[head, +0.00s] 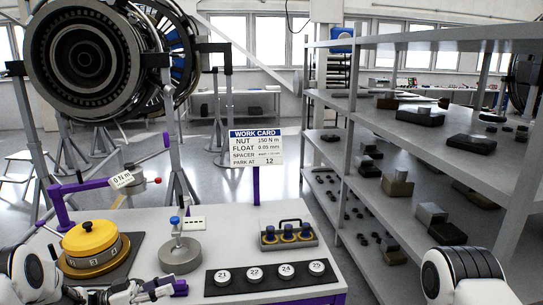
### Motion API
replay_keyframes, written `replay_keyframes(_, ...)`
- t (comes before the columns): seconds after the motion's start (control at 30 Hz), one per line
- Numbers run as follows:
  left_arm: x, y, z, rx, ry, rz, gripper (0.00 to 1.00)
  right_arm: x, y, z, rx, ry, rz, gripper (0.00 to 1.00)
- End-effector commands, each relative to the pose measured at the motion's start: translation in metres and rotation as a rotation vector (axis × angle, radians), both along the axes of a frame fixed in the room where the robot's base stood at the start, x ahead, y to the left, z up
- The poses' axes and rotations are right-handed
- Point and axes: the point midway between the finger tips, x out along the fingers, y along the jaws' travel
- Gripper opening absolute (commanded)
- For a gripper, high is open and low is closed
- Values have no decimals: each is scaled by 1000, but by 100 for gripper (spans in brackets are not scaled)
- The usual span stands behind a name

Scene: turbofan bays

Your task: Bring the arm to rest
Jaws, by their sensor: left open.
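My left gripper (172,288) is low in the head view, at the front edge of the bench (215,225). It is open, with purple at its fingertips, and I see nothing between them. It is right of the yellow round unit (92,240) and left of the black strip (240,283) with numbered discs. My right arm shows only as a white and black link at the lower right; its gripper is out of view. A work card (256,148) stands on a purple post behind the bench and reads "PARK AT 12".
A purple arm (85,185) with a "0 N m" tag rises behind the yellow unit. Grey shelving (375,130) fills the right. A turbofan (85,60) stands behind left.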

Motion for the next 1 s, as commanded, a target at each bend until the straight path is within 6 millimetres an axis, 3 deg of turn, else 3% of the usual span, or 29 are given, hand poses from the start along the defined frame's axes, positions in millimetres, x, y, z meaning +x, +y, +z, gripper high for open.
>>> replay_keyframes(0.03, -1, -34, -33, -23, 75, 41, 43, 0, 0, -17, 0, 0, 0, 40)
replay_keyframes(0.1, -5, -78, -79, -19, 214, 160, 43, 0, 0, -30, 0, -1, 0, 40)
replay_keyframes(0.2, -36, -120, -158, 99, 456, 359, 43, 0, 0, -44, 0, -1, 0, 40)
replay_keyframes(0.27, -69, -129, -202, 220, 599, 463, 43, 0, 0, -50, 0, 0, 0, 40)
replay_keyframes(0.3, -95, -129, -228, 313, 691, 524, 43, 0, 0, -52, 0, 0, 0, 40)
replay_keyframes(0.37, -142, -122, -260, 467, 823, 599, 43, 0, 0, -55, 0, -1, 0, 40)
replay_keyframes(0.4, -175, -113, -276, 574, 906, 640, 43, 0, 0, -55, 0, 0, 0, 40)
replay_keyframes(0.53, -280, -74, -294, 901, 1153, 728, 43, 0, 0, -53, 0, 0, 0, 40)
replay_keyframes(0.6, -323, -55, -293, 1030, 1255, 748, 43, 1, 0, -53, 0, -1, 0, 40)
replay_keyframes(0.67, -347, -44, -291, 1117, 1314, 750, 43, 1, 0, -53, 0, -1, 0, 40)
replay_keyframes(0.77, -363, -37, -292, 1218, 1333, 696, 43, 1, 0, -53, 0, -1, 0, 40)
replay_keyframes(1.0, -362, -37, -293, 1224, 1316, 683, 43, 1, 0, -53, 0, -1, 0, 40)
